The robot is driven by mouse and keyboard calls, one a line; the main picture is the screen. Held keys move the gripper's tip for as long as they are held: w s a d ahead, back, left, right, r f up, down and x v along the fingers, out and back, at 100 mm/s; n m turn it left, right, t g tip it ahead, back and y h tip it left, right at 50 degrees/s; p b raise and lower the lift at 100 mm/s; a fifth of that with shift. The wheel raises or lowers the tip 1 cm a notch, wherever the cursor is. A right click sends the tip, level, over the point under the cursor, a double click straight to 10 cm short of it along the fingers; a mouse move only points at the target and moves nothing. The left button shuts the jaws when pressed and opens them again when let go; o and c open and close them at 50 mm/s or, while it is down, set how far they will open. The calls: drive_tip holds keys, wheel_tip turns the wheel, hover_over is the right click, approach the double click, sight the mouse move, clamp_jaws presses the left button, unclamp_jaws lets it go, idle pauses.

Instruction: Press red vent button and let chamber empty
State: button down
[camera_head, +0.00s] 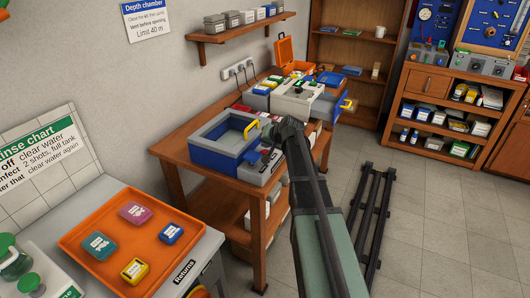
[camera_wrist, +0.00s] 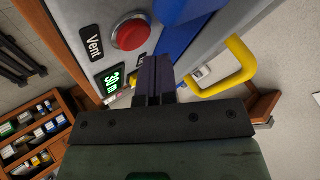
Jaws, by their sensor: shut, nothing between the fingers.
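The red vent button (camera_wrist: 130,34) sits on the chamber's grey front panel, next to a black "Vent" label (camera_wrist: 95,45). A green-lit display (camera_wrist: 112,80) below it seems to read about 30 m. My gripper (camera_wrist: 153,63) is shut and empty; its tips are close to the panel, below and right of the button in the wrist view and not over it. In the head view the blue and grey chamber (camera_head: 205,150) stands on the wooden bench, and my gripper (camera_head: 270,150) is at its right front. The button cannot be made out there, behind my arm.
A yellow handle (camera_wrist: 235,72) juts out close to the right of my fingers. Other boxes and devices (camera_head: 297,95) crowd the bench behind the chamber. An orange tray (camera_head: 85,215) with several small cases is on the left counter. A black rack (camera_head: 375,220) lies on the floor.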

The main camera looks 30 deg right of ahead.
sight(266, 151)
drive_tip(key=shift+f, duration=0.1)
drive_tip(key=shift+f+b, duration=0.3)
drive_tip(key=shift+b, duration=0.1)
drive_tip(key=shift+f+b, duration=0.45)
drive_tip(key=shift+b, duration=0.05)
idle(0.5)
drive_tip(key=shift+r+p, duration=0.9)
wheel_tip(266, 151, up, 5)
drive_tip(key=p, duration=0.5)
drive_tip(key=shift+r, duration=0.1)
